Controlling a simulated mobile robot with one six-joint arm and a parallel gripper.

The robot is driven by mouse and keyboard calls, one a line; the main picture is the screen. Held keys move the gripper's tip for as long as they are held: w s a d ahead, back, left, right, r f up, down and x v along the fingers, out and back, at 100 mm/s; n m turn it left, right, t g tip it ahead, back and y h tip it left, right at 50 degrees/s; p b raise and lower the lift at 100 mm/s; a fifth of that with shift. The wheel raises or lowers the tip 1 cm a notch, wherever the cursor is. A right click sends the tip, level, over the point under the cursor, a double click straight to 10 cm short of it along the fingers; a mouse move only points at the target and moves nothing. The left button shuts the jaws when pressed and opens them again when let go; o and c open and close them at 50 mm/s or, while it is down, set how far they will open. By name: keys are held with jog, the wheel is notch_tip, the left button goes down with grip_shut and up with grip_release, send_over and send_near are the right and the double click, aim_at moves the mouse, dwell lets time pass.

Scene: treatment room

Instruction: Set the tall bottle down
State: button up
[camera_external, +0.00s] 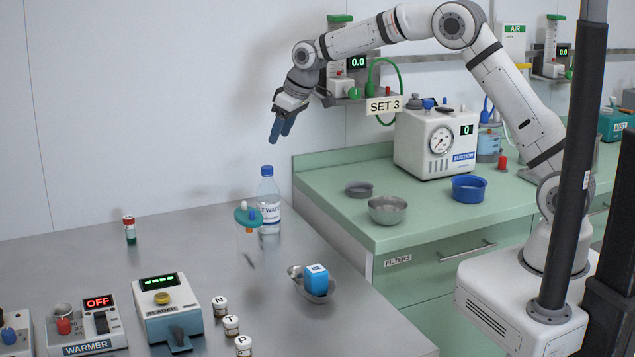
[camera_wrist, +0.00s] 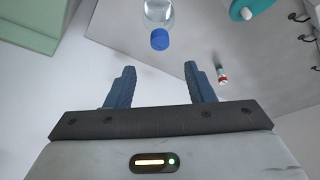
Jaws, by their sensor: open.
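The tall bottle (camera_external: 268,203) is clear with a blue cap and a white label with blue print. It stands upright on the grey metal table (camera_external: 190,245), near its back right edge. In the wrist view the bottle (camera_wrist: 158,17) shows at the top with its blue cap, beyond the fingertips. My gripper (camera_external: 280,128) is above the bottle and apart from it, with its blue fingers pointing down. In the wrist view my gripper (camera_wrist: 160,80) has its two fingers spread with nothing between them.
A teal-topped holder (camera_external: 248,217) stands close beside the bottle. A red-capped vial (camera_external: 129,230) stands left. The green counter (camera_external: 330,190) carries a suction unit (camera_external: 432,143) and bowls (camera_external: 388,210).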

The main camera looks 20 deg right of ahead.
jog(key=s+d+r+m, duration=0.1)
jog(key=s+d+r, duration=0.25)
jog(key=d, duration=0.45)
jog(key=s+d+r+m+h, duration=0.1)
jog(key=s+d+r, duration=0.25)
jog(key=d, duration=0.35)
jog(key=s+d+r+m, duration=0.2)
jog(key=s+d, duration=0.2)
jog(key=d, duration=0.4)
jog(key=s+d+f+m+h, duration=0.1)
jog(key=s+d+f+m, duration=0.1)
jog(key=s+d, duration=0.5)
jog(key=s+d+f+m+h, duration=0.1)
jog(key=s+d, duration=0.7)
jog(key=s, duration=0.8)
jog(key=shift+s+d+f+m, duration=0.15)
jog(key=shift+f+m, duration=0.3)
jog(key=shift+m, duration=0.15)
